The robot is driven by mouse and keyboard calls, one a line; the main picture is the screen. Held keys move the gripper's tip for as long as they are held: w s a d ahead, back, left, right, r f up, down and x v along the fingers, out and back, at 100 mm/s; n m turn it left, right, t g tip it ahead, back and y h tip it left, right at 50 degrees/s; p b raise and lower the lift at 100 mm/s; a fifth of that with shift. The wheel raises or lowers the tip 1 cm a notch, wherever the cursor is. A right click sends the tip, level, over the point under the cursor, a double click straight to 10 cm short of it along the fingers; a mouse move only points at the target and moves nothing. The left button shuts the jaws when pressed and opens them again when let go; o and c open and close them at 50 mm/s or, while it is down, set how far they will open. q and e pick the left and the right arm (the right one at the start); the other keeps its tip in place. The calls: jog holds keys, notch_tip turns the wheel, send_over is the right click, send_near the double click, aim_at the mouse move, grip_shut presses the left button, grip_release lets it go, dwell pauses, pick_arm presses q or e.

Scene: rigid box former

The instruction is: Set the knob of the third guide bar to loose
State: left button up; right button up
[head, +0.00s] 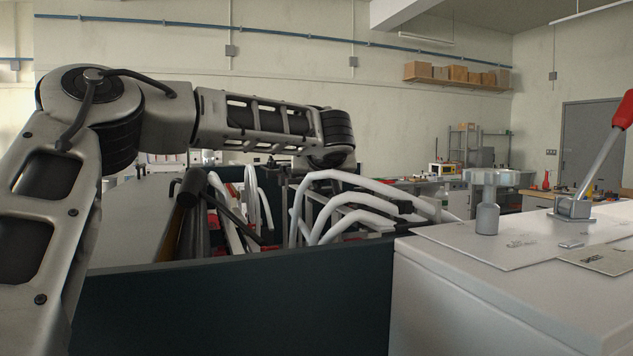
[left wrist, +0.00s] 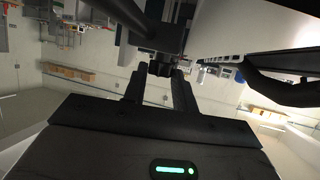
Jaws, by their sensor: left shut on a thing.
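In the left wrist view, my left gripper (left wrist: 160,78) has its two dark fingers shut on a small dark knob (left wrist: 161,67) on a dark shaft. I cannot read from the picture whether the knob is set to loose or tight. In the head view, my left arm reaches across from the left, over the machine; its gripper is hidden low behind the white curved bars (head: 345,214). Which guide bar the held knob belongs to cannot be told. My right gripper is not in view.
A dark teal machine wall (head: 235,312) stands in front of the bars. A white cabinet (head: 470,300) at right carries a round metal handwheel (head: 488,180), a red-handled lever (head: 600,150) and papers (head: 500,243). Dark rods (head: 188,190) stand close left of the bars.

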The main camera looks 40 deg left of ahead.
pick_arm(q)
jog(key=o, duration=1)
jog(key=shift+r, duration=0.1)
jog(key=s+d+r+b, duration=0.1)
jog(key=s+d+r, duration=0.2)
jog(key=r, duration=0.1)
jog(key=s+d+r, duration=0.3)
jog(key=s+r, duration=0.1)
jog(key=s+d+r+b, duration=0.1)
jog(key=s+d+r, duration=0.2)
jog(key=s+r, duration=0.1)
jog(key=shift+r+b, duration=0.3)
jog(key=shift+r, duration=0.1)
jog(key=shift+w, duration=0.15)
